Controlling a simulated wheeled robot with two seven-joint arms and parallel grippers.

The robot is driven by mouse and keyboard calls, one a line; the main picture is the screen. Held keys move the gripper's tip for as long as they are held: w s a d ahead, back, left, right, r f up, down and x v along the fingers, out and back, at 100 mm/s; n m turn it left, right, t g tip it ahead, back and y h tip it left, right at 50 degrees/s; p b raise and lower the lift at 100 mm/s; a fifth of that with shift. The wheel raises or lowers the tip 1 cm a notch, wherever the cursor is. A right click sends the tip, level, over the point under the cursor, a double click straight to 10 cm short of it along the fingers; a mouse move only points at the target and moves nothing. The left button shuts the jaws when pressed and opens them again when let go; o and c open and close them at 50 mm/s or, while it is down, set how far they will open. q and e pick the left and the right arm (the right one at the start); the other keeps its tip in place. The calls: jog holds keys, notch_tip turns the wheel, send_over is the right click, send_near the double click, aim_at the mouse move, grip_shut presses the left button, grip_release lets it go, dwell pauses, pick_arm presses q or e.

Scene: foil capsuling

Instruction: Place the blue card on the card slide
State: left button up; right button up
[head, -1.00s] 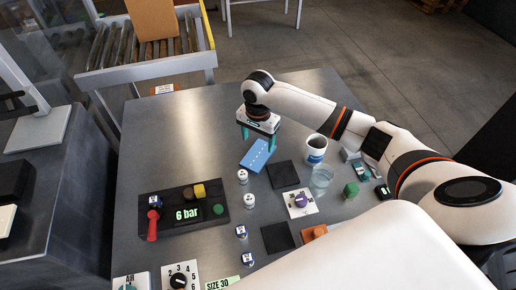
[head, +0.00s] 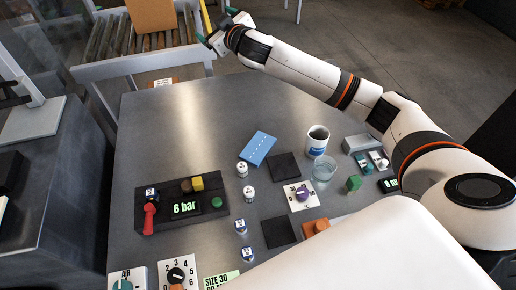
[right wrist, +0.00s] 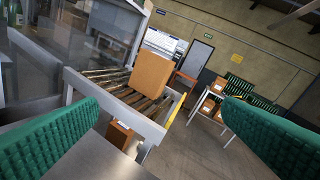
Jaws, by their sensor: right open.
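A blue card (head: 258,148) with a row of white marks lies tilted on the grey table, behind two small white-topped pieces. My right gripper (head: 214,24) is open and empty, raised at the table's far edge near the roller conveyor, well away from the card. In the right wrist view its two green fingers (right wrist: 165,128) stand wide apart with nothing between them. I cannot tell for sure which thing is the card slide. My left gripper is not in view.
A black panel (head: 170,222) reading "6 bar" with a red lever stands at left. A carton (right wrist: 152,72) sits on the conveyor. The table's far left is clear.

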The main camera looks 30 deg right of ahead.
jog(key=s+a+r+n+y, duration=0.25)
jog(key=a+n+y, duration=0.3)
jog(key=n, duration=0.45)
jog(key=s+a+r+n+y, duration=0.1)
jog(key=a+r+n+y, duration=0.2)
jog(key=a+n+y, duration=0.5)
jog(key=s+a+f+n+g+b, duration=0.1)
jog(key=s+f+n+g+b, duration=0.35)
jog(key=n, duration=1.05)
jog(key=n+g+h+p, duration=0.2)
jog(key=n+g+h, duration=1.15)
jog(key=n, duration=0.75)
send_over(261, 143)
notch_tip(261, 143, down, 18)
jog(key=f+t+h, duration=0.1)
notch_tip(261, 143, down, 6)
jog(key=shift+w+a+r+p, duration=0.15)
jog(key=shift+r+p, duration=0.1)
jog(key=shift+p, duration=0.65)
jog(key=f+p, duration=0.1)
jog(key=f, duration=0.1)
jog(key=f+p, duration=0.1)
jog(key=f, duration=0.1)
jog(key=shift+s+f+p, duration=0.2)
jog(key=shift+f+p, duration=0.15)
jog(key=shift+f, duration=0.4)
